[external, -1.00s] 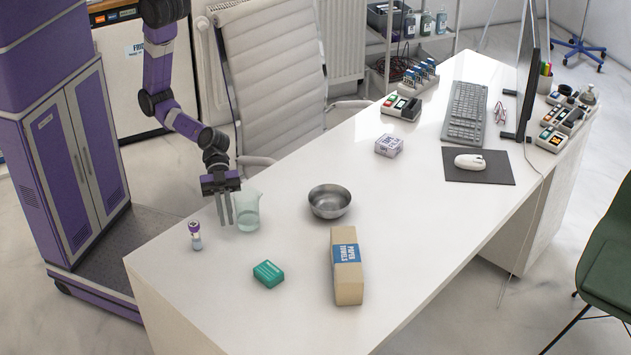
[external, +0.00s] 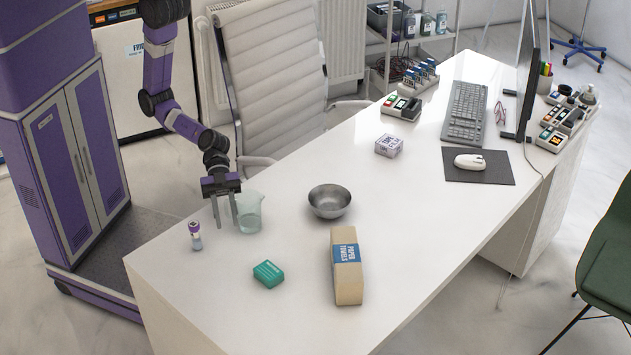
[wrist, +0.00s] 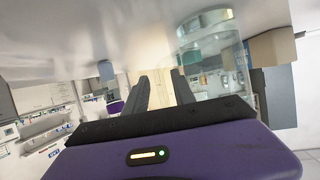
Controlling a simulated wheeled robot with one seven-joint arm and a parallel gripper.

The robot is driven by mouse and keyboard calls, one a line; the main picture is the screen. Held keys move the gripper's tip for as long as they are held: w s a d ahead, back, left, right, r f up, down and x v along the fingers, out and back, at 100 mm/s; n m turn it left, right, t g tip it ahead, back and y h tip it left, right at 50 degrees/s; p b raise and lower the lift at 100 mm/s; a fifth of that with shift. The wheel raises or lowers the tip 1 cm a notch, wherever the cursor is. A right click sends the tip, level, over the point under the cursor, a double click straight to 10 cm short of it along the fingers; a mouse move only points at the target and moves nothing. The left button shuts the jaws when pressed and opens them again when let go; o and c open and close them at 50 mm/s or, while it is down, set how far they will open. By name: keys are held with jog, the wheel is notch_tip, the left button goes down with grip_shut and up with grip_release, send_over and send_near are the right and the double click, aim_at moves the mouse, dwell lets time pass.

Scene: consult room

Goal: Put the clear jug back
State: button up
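The clear jug (external: 251,214) stands upright on the white desk (external: 290,300), near its edge on my side. My gripper (external: 225,216) points down just left of the jug. Its two fingers are apart with nothing seen between them. The right finger is close against the jug's left side; I cannot tell whether they touch. In the wrist view the jug (wrist: 208,50) shows to the right of the fingers (wrist: 161,80), outside the gap, its edge partly behind the right finger.
A small purple-capped vial (external: 195,236) stands left of my gripper. A metal bowl (external: 330,202) is right of the jug. A teal box (external: 268,274) and a paper towels pack (external: 346,270) lie toward the front. A small white box (external: 389,145) sits farther back. Desk between these is bare.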

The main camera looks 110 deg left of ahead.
jog(key=s+a+n+t+y, duration=0.1)
jog(key=s+a, duration=0.1)
jog(key=a, duration=0.4)
jog(key=s+a+r+n+t+y+b, duration=0.1)
jog(key=s+a+n, duration=0.1)
jog(key=a, duration=0.4)
jog(key=s+a+r+n+t+y+b, duration=0.1)
jog(key=s+a+y, duration=0.1)
jog(key=a, duration=0.4)
jog(key=shift+s+r, duration=0.2)
jog(key=shift+s, duration=0.4)
jog(key=s+a+r+n+t+y, duration=0.4)
jog(key=s+a+r+n+y, duration=0.3)
jog(key=a, duration=0.4)
jog(key=shift+s+a+r, duration=0.3)
jog(key=shift+s+r, duration=0.55)
jog(key=shift+s, duration=0.25)
